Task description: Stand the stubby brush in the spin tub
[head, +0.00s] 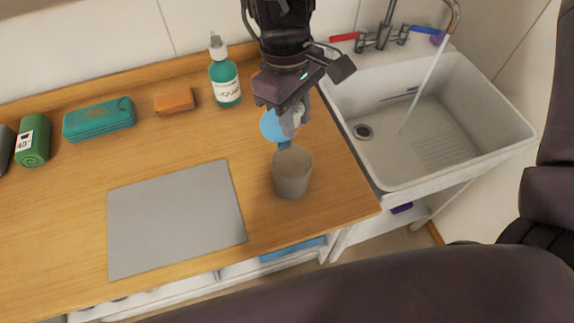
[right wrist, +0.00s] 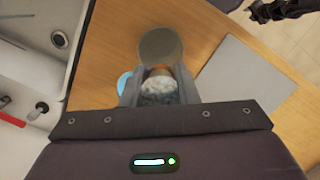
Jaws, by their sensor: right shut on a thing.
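My right gripper (head: 292,128) is shut on the stubby brush (right wrist: 159,88), just behind and above the spin tub. In the right wrist view the brush shows a pale, fluffy head between the fingers and a brownish part beyond it. The fingers hide much of it. The spin tub is a grey, open cup (head: 292,184) standing upright on the wooden counter. It also shows beyond the fingertips in the right wrist view (right wrist: 160,42). A dark part at that view's top right looks like my left gripper (right wrist: 284,8); its fingers are unclear.
A blue round thing (head: 270,126) lies close behind the tub, partly hidden by my gripper. A grey mat (head: 175,220) lies left of the tub. A green bottle (head: 225,80), orange block (head: 175,101) and teal case (head: 99,119) stand along the back. The sink (head: 440,125) is right.

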